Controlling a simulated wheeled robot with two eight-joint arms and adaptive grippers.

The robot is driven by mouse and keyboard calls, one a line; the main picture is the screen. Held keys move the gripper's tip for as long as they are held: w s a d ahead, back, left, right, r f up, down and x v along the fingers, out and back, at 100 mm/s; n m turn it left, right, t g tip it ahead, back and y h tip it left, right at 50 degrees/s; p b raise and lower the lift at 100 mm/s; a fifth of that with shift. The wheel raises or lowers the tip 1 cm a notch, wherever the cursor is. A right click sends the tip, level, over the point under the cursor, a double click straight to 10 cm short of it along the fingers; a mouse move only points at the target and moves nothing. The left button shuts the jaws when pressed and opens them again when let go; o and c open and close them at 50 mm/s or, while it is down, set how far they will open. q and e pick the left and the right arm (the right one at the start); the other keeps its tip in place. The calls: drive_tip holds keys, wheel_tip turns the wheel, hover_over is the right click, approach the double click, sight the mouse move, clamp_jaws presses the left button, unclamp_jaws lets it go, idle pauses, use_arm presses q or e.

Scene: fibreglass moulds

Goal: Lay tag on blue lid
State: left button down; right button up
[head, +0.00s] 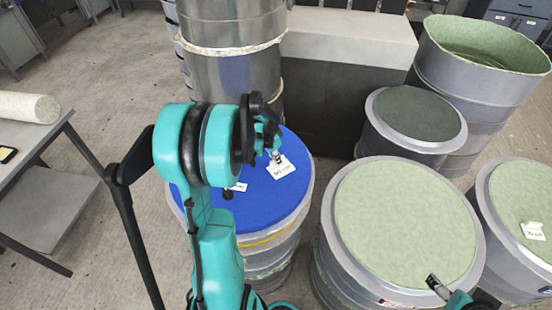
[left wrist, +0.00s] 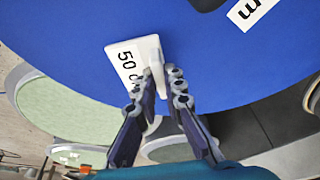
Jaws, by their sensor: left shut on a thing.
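The blue lid (head: 262,207) tops a round drum in the middle of the head view and fills much of the left wrist view (left wrist: 215,60). My left gripper (head: 274,155) is over the far part of the lid, shut on a white tag (head: 284,166). In the left wrist view the tag (left wrist: 124,62) reads "50 c" and sits between the fingertips (left wrist: 162,85); I cannot tell whether it touches the lid. A second white tag (head: 239,187) lies on the lid, partly hidden by my left arm. My right gripper (head: 437,285) is low at the right, its jaws unclear.
A drum with a pale green lid (head: 405,215) stands right of the blue one. Another at the right edge carries a white tag (head: 533,231). A dark-topped drum (head: 417,115) and an open green-lined drum (head: 482,45) stand behind. A table (head: 30,150) is at left.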

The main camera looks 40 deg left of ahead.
use_arm(q)
drive_tip(key=c, duration=1.6)
unclamp_jaws()
drive_tip(key=shift+f, duration=0.15)
drive_tip(key=shift+r, duration=0.25)
drive_tip(key=d+p+v, duration=0.1)
drive_tip(key=p+v, duration=0.3)
drive_tip(key=v, duration=0.7)
drive_tip(key=s+d+r+n+t, duration=0.1)
drive_tip(key=s+d, duration=0.2)
drive_tip(key=d, duration=0.5)
drive_tip(key=s+d+r+n+t, duration=0.1)
drive_tip(key=s+d+t, duration=0.1)
drive_tip(key=d, duration=0.6)
drive_tip(key=s+d+r+n+t, duration=0.1)
drive_tip(key=s+d, duration=0.3)
drive_tip(key=d, duration=0.4)
drive_tip(key=shift+s+r+y, duration=0.35)
drive_tip(key=shift+r+y, duration=0.05)
drive_tip(key=shift+r, duration=0.15)
